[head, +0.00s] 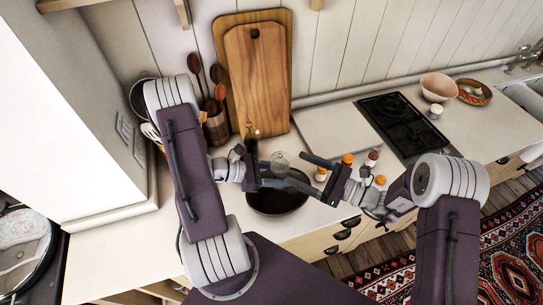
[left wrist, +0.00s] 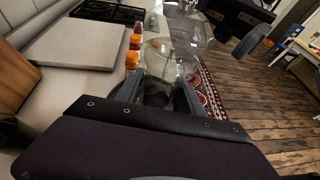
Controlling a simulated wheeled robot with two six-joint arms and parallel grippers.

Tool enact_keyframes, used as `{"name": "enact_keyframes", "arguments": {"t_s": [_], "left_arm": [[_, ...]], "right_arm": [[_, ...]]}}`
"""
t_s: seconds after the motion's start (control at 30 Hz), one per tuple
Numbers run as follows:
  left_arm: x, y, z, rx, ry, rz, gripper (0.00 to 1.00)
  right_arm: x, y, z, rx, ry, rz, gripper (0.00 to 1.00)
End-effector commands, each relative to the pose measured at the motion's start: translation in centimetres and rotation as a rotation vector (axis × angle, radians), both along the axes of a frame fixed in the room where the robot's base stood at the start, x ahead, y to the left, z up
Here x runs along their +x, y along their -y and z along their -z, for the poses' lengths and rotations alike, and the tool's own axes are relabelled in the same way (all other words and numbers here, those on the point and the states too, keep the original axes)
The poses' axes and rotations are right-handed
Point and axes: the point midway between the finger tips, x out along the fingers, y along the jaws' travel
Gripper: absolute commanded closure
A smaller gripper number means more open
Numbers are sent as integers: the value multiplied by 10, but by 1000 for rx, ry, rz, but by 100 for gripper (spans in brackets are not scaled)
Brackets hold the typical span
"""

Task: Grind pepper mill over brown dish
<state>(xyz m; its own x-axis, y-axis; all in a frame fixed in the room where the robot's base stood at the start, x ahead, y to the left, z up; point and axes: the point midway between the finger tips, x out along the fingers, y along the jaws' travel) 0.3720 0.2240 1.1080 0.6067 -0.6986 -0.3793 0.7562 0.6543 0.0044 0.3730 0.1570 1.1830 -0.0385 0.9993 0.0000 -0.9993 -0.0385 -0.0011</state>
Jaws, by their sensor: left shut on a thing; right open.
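A clear glass pepper mill (head: 281,160) is held upright over the brown dish (head: 279,203), a dark round bowl on the counter's front part. My left gripper (head: 272,178) is shut on the mill. In the left wrist view the mill (left wrist: 158,62) stands between the two fingers, and its lower end is partly hidden by the gripper. My right gripper (head: 303,172) is open beside the mill on its right, with its fingers pointing towards it. I cannot tell whether they touch it. The arms cover part of the dish.
Several orange-capped jars (head: 347,160) stand right of the dish. Wooden cutting boards (head: 258,75) lean on the wall behind, next to a utensil holder (head: 216,127). A pale board (head: 332,130), a black hob (head: 403,122) and a pink bowl (head: 438,86) are farther right.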

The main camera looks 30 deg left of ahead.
Motion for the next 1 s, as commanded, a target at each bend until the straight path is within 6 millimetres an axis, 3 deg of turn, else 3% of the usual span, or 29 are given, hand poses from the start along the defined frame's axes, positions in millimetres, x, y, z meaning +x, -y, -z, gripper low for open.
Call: {"name": "enact_keyframes", "arguments": {"t_s": [0.2,0.4,0.77,0.8,1.0], "left_arm": [[0,0,0,-1,1,0,96],[0,0,0,-1,1,0,96],[0,0,0,-1,1,0,96],[0,0,0,-1,1,0,96],[0,0,0,-1,1,0,96]], "right_arm": [[-4,-55,0,1,1,-5,23],[-4,-89,0,1,0,-2,23],[-4,-100,0,0,-1,2,23],[-4,-100,0,0,-1,1,26],[-4,-100,0,1,-1,1,82]]}}
